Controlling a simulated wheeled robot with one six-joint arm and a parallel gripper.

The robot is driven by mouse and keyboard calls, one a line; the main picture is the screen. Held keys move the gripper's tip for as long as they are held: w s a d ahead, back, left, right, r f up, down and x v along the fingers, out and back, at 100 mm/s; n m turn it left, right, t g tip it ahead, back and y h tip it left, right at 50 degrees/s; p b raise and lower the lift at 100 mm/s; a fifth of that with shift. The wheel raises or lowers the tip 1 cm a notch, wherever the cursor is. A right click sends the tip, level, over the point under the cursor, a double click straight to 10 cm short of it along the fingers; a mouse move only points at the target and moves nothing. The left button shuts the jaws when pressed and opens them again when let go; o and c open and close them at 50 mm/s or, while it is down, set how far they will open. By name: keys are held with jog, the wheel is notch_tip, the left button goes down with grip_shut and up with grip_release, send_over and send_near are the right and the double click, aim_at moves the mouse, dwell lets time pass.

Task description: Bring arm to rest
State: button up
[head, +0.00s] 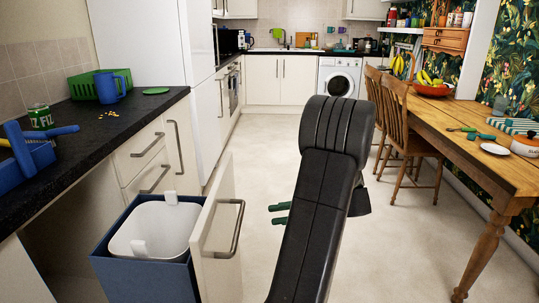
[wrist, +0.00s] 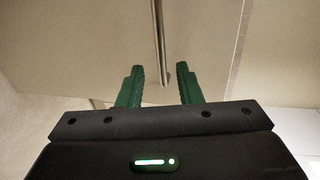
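My arm rises in the middle of the head view, black and folded. My gripper (head: 276,213) shows as two green fingertips sticking out to the left from behind the arm. In the wrist view my gripper (wrist: 160,85) has its two green fingers apart with nothing between them. Beyond them is a pale cupboard front with a vertical metal handle (wrist: 158,45). The rest of the gripper is hidden behind the arm in the head view.
A pulled-out drawer front (head: 217,240) with a white bin (head: 154,228) stands left of my arm, by the dark counter (head: 100,128). A wooden table (head: 450,125) and chairs (head: 405,125) stand at right. The pale floor (head: 262,150) between is clear.

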aim_at(238, 218)
jog(key=b+x, duration=0.2)
jog(key=x, duration=1)
jog(key=shift+a+r, duration=0.1)
